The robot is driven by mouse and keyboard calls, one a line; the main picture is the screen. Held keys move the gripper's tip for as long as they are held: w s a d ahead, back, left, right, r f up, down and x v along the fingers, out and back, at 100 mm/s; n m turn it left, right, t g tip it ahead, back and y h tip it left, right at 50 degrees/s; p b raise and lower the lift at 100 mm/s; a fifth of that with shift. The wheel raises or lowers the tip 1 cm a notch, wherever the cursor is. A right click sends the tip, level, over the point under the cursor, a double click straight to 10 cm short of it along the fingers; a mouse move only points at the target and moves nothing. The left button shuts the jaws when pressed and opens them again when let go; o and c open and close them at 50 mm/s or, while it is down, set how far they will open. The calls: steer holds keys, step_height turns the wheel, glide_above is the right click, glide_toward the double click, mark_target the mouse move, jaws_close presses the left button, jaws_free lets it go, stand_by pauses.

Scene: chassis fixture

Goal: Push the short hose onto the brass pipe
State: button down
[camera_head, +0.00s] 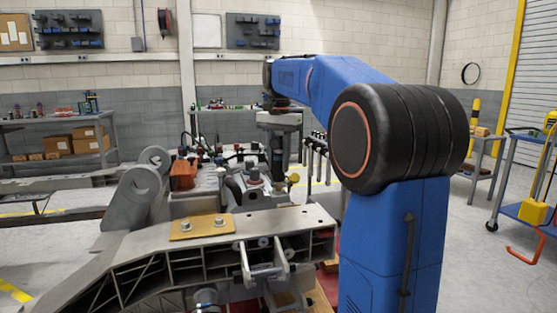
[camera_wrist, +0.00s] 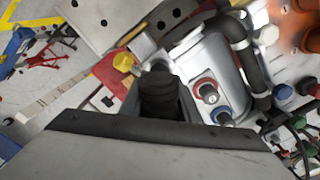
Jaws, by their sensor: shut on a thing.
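My gripper (camera_wrist: 162,108) is shut on the short hose (camera_wrist: 158,88), a black ribbed piece between the jaws in the wrist view. The hose's far end points away from the camera, and I cannot see whether it touches anything. A brass-yellow round end (camera_wrist: 124,62), perhaps the brass pipe, shows just up and left of the hose; it also shows in the head view (camera_head: 293,178). In the head view my gripper (camera_head: 277,172) hangs down over the chassis fixture, right of the white tank, and the hose is too small and dark to make out.
A white tank (camera_wrist: 222,75) with red and blue fittings and a black bent hose (camera_wrist: 243,45) stands close right of my gripper in the wrist view. The grey chassis rail (camera_head: 285,222) crosses the front. Several upright rods (camera_head: 316,155) stand right of the gripper.

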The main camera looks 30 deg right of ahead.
mark_target(279, 171)
steer(key=shift+f, duration=1)
steer(key=shift+f, duration=0.6)
steer(key=c, duration=1.3)
jaws_free()
steer(key=shift+o, duration=0.2)
steer(key=shift+f, duration=0.1)
steer(key=shift+s, duration=0.1)
steer(key=shift+c, duration=0.2)
steer(key=shift+o, duration=0.2)
steer(key=shift+r, duration=3.1)
